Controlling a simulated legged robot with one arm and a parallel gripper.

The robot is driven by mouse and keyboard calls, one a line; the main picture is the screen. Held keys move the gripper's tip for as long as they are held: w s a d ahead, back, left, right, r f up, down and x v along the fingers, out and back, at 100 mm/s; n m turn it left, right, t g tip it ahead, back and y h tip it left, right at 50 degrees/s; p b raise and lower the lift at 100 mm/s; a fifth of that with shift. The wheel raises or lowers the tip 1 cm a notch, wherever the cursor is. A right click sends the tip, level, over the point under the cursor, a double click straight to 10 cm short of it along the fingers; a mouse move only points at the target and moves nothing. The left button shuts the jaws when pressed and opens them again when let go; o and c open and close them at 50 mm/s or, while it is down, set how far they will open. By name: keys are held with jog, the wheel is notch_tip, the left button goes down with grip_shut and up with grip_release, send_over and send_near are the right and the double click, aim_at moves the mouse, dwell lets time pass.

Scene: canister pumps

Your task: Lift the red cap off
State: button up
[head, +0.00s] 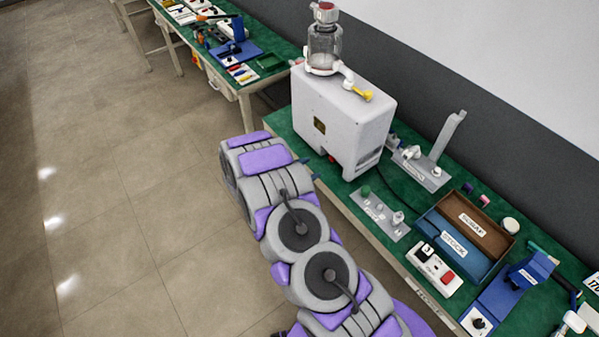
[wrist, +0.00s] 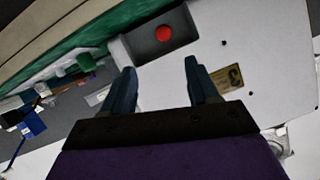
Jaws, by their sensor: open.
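A white box-shaped pump (head: 340,115) stands on the green bench top, with a clear canister (head: 324,47) on top. A cap with red on it (head: 325,10) sits on the canister. In the wrist view the pump's face (wrist: 255,55) fills the right side, tilted. A round red part (wrist: 164,33) sits in a dark recess there; a small red spot also shows low on the pump in the head view. My gripper (wrist: 160,66) is open and empty, its two dark fingers pointing toward the pump's face, below the red part in the picture.
A yellow-tipped white fitting (head: 357,92) sticks out from the pump's top. Right of the pump are a metal stand (head: 421,168), a plate with fittings (head: 378,213), blue and brown trays (head: 455,243) and a switch box (head: 434,270). Open floor (head: 120,180) lies left.

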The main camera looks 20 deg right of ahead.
aim_at(331, 159)
jog(key=b+x, duration=0.1)
jog(key=x, duration=1.2)
jog(key=shift+w+a+f, duration=0.1)
jog(key=shift+w+a, duration=0.05)
jog(key=shift+a, duration=0.05)
jog(key=shift+w+a, duration=0.1)
jog(key=shift+a, duration=0.7)
jog(key=shift+d, duration=0.8)
jog(key=c, duration=0.6)
jog(key=shift+c, duration=1)
jog(key=shift+a, duration=0.4)
jog(key=c, duration=0.3)
jog(key=shift+a, duration=0.3)
jog(key=shift+s, duration=0.2)
jog(key=shift+s+a+b, duration=0.25)
jog(key=shift+a+b, duration=0.05)
jog(key=shift+a, duration=0.5)
